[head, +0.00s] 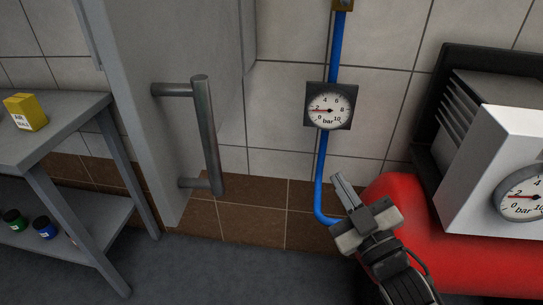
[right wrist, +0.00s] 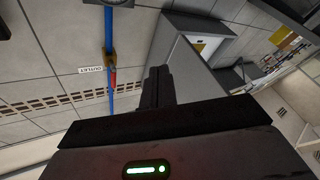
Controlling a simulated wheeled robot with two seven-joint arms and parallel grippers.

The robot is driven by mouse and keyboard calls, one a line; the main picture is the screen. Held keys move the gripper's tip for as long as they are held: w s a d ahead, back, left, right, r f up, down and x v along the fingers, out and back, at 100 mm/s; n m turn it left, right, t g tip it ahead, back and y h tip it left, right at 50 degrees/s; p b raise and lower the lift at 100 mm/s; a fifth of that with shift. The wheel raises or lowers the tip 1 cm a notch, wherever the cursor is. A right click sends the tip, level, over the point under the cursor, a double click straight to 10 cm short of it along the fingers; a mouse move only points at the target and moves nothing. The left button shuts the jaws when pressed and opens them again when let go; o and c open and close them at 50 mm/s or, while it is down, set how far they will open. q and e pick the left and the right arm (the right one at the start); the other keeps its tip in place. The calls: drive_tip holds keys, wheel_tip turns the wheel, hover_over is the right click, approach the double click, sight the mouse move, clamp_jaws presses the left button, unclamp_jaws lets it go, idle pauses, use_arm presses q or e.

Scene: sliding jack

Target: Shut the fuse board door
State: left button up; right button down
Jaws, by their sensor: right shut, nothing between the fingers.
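The fuse board door (head: 130,70) is a large grey panel at the upper left of the head view. It appears to stand open, jutting out from the tiled wall. A grey vertical bar handle (head: 206,135) on two short posts is fixed to it near its free edge. My right gripper (head: 336,180) is shut and empty, to the right of the handle and apart from it, in front of the wall. In the right wrist view its dark fingers (right wrist: 157,85) show closed, with a grey cabinet (right wrist: 200,28) beyond them. My left gripper is out of view.
A blue pipe (head: 338,60) with a pressure gauge (head: 329,110) runs down the wall. A red tank (head: 398,190) and a white gauge box (head: 490,165) stand at right. At left, a grey bench (head: 55,135) holds a yellow box (head: 25,112).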

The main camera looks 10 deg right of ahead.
drive_tip(key=s+a+r+n+g+y+b, duration=0.1)
drive_tip(key=s+r+n+g+y+b, duration=0.15)
drive_tip(key=r+n+g+y, duration=1.05)
drive_tip(key=s+a+r+n+g+y+b, duration=0.2)
drive_tip(key=r+n+y, duration=0.5)
drive_tip(key=n, duration=1.4)
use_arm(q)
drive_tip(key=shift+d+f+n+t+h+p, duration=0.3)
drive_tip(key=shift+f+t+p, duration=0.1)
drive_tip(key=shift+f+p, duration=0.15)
use_arm(e)
drive_tip(key=s+a+f+n+g+h, duration=0.1)
drive_tip(key=s+a+n+g+h, duration=0.1)
drive_tip(key=a+n, duration=0.3)
drive_tip(key=s+a+f+n+g+h, duration=0.1)
drive_tip(key=s+a+n+g+h, duration=0.1)
drive_tip(key=a+n, duration=0.4)
drive_tip(key=shift+s+a+f+n+g+h, duration=0.15)
drive_tip(key=shift+a+n+g+h, duration=0.15)
drive_tip(key=shift+a+g+h, duration=0.7)
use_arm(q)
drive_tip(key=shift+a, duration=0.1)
use_arm(e)
drive_tip(key=shift+a+t+h, duration=0.3)
drive_tip(key=shift+a, duration=0.05)
